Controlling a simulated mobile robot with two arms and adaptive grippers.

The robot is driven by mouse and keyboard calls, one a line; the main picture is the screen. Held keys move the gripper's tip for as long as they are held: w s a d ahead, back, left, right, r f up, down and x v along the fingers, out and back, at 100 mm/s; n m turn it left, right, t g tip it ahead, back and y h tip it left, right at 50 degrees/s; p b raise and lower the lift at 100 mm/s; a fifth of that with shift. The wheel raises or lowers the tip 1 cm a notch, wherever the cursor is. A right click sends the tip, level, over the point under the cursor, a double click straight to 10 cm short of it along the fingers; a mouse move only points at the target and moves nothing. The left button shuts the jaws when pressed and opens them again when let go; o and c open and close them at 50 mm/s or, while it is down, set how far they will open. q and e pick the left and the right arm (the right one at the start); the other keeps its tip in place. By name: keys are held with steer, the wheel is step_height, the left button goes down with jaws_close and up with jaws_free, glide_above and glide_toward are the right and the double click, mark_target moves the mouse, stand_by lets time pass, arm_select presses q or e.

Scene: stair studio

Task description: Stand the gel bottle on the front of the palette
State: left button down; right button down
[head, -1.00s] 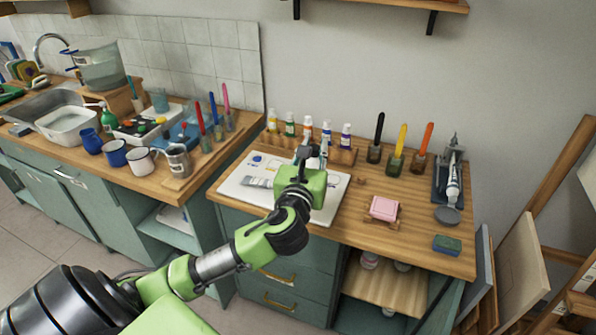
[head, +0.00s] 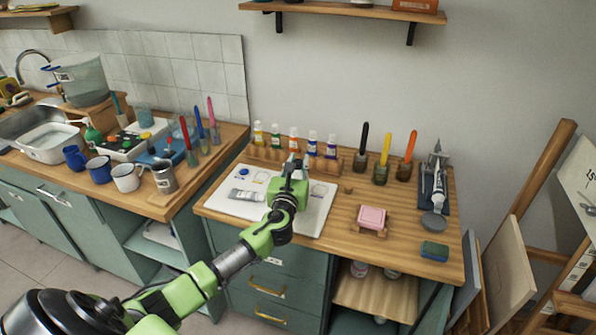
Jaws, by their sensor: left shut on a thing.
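A white palette board (head: 306,218) with a blue paint dab and faint outlines lies on the wooden worktop, and a grey tube (head: 241,195) lies on its left part. My left gripper (head: 297,164) is over the back right of the board, fingers pointing away from me toward the bottle rack. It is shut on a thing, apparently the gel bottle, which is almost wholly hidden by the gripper. I cannot tell whether that thing touches the board. My right gripper is out of view.
Behind stands a wooden rack (head: 257,154) with several small colour bottles. Jars with brushes (head: 381,172), a pink block (head: 372,215) and a green sponge (head: 434,251) are on the right. Mugs (head: 126,176) crowd the left counter.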

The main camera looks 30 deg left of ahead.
arm_select(q)
steer(key=shift+f, duration=1.2)
steer(key=c, duration=2.2)
jaws_free()
steer(key=shift+f, duration=0.25)
steer(key=o, duration=0.4)
steer(key=shift+d, duration=0.1)
steer(key=shift+s+r, duration=0.15)
steer(key=shift+r, duration=0.05)
